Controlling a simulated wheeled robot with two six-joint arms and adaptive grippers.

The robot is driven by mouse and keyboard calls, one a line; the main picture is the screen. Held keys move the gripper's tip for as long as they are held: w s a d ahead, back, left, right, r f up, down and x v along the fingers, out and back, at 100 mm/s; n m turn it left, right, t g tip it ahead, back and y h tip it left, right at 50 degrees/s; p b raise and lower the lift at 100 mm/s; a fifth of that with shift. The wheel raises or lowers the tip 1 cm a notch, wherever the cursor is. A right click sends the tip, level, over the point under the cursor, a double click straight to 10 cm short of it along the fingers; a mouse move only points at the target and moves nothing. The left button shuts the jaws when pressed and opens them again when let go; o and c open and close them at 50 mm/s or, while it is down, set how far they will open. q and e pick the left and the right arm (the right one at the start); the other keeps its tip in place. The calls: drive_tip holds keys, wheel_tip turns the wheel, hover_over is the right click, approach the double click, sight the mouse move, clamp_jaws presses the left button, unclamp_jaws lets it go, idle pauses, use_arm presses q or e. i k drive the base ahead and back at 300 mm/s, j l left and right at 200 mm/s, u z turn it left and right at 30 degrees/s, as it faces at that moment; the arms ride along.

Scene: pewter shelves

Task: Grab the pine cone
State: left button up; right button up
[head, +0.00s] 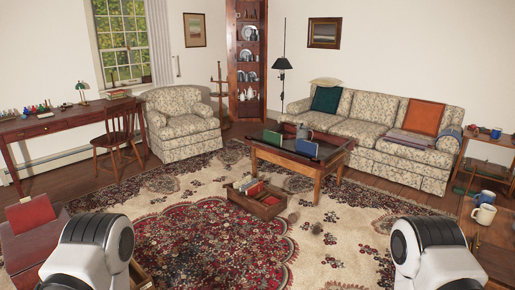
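A small, dark, roundish thing on the patterned rug may be the pine cone (317,228). It lies just right of and in front of the low wooden crate. It is too small and too close to the rug's pattern to be sure. Parts of my two arms show at the bottom left and bottom right. Neither gripper shows, so I cannot see what they hold.
The wooden crate (238,197) with books stands on the rug (200,245). Behind it is a coffee table (290,160), then a floral sofa (375,130). An armchair (180,122) and a desk (70,122) stand left. Mugs (484,214) are at right. The front rug is mostly clear.

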sight(292, 218)
drive_tip(key=i+z, duration=0.15)
drive_tip(key=i, duration=0.4)
drive_tip(key=i+z, duration=0.2)
drive_tip(key=i, duration=0.35)
drive_tip(key=i+j+z, duration=0.15)
drive_tip(key=i, duration=0.4)
drive_tip(key=i+j+z, duration=0.2)
drive_tip(key=i, duration=0.35)
drive_tip(key=i+j+z, duration=0.15)
drive_tip(key=i, duration=0.35)
drive_tip(key=i+l+u, duration=0.15)
drive_tip(key=i, duration=0.3)
drive_tip(key=i+l+u, duration=0.15)
drive_tip(key=i, duration=0.25)
drive_tip(key=i+l+u, duration=0.15)
drive_tip(key=i+l, duration=0.2)
drive_tip(key=i+l+u, duration=1.05)
drive_tip(key=l+u, duration=0.25)
drive_tip(key=l, duration=0.2)
